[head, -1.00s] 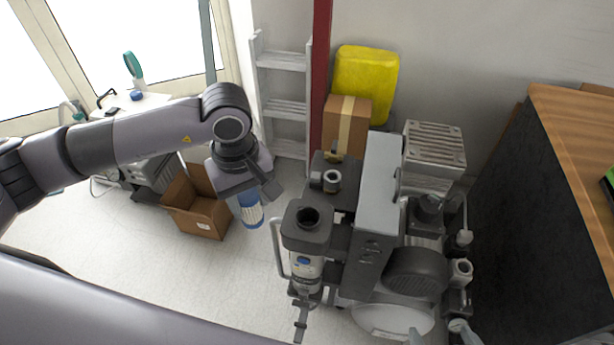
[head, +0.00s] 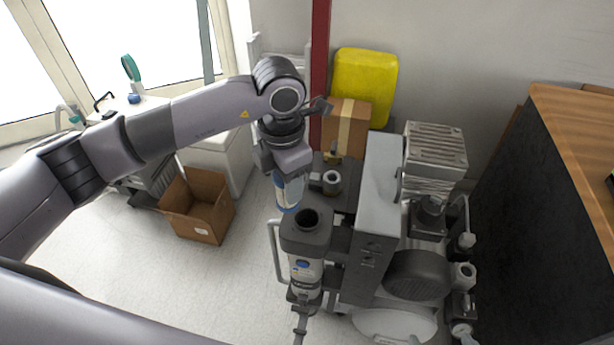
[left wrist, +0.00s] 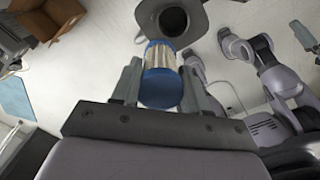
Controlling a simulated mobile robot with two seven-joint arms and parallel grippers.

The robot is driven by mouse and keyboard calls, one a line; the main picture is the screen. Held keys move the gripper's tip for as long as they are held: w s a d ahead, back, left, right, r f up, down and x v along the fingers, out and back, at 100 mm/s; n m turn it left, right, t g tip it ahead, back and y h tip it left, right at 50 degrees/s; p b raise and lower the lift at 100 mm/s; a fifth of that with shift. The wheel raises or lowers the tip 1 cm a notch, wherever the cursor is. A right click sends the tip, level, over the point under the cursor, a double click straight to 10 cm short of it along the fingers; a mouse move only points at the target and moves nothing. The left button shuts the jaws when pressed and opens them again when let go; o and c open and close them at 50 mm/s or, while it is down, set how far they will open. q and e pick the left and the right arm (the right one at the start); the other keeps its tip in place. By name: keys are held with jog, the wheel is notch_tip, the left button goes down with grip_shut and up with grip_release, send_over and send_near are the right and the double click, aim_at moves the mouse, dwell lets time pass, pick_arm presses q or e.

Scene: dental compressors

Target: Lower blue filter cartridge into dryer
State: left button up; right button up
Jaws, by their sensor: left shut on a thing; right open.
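The blue filter cartridge (head: 287,194), with a pale pleated middle, hangs from my left gripper (head: 289,172), which is shut on it. In the left wrist view the cartridge (left wrist: 161,80) sits between both fingers of the gripper (left wrist: 165,92). The dryer (head: 305,240) is an upright canister with a dark collar and a round open top. The cartridge is above and slightly left of that opening in the head view. In the left wrist view the dark opening (left wrist: 173,20) lies beyond the cartridge's far end. My right gripper (head: 440,338) is open at the bottom edge, mostly cut off.
The compressor's grey cabinet (head: 381,190) stands right of the dryer. A dark block with a round fitting (head: 331,183) is just behind the opening. An open cardboard box (head: 200,205) is on the floor at left. A wooden-topped counter (head: 570,130) is at right.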

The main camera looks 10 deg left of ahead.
pick_arm(q)
jog(key=n, duration=0.1)
jog(key=d+n, duration=0.1)
jog(key=n, duration=0.1)
jog(key=w+n, duration=0.1)
jog(key=shift+d+n+b, duration=0.3)
jog(key=shift+d+n, duration=0.1)
jog(key=f+n+b, duration=0.1)
jog(key=d+f+n+b, duration=0.1)
jog(key=f+n, duration=0.1)
jog(key=f+n+b, duration=0.1)
jog(key=f+b, duration=0.1)
jog(key=shift+w+d+n, duration=0.25)
jog(key=shift+d+n, duration=0.05)
jog(key=shift+n, duration=0.1)
jog(key=shift+f, duration=0.1)
jog(key=shift+f+b, duration=1.8)
jog(key=shift+f, duration=0.4)
jog(key=shift+r+p, duration=0.65)
jog(key=shift+r, duration=0.2)
jog(key=shift+f, duration=0.2)
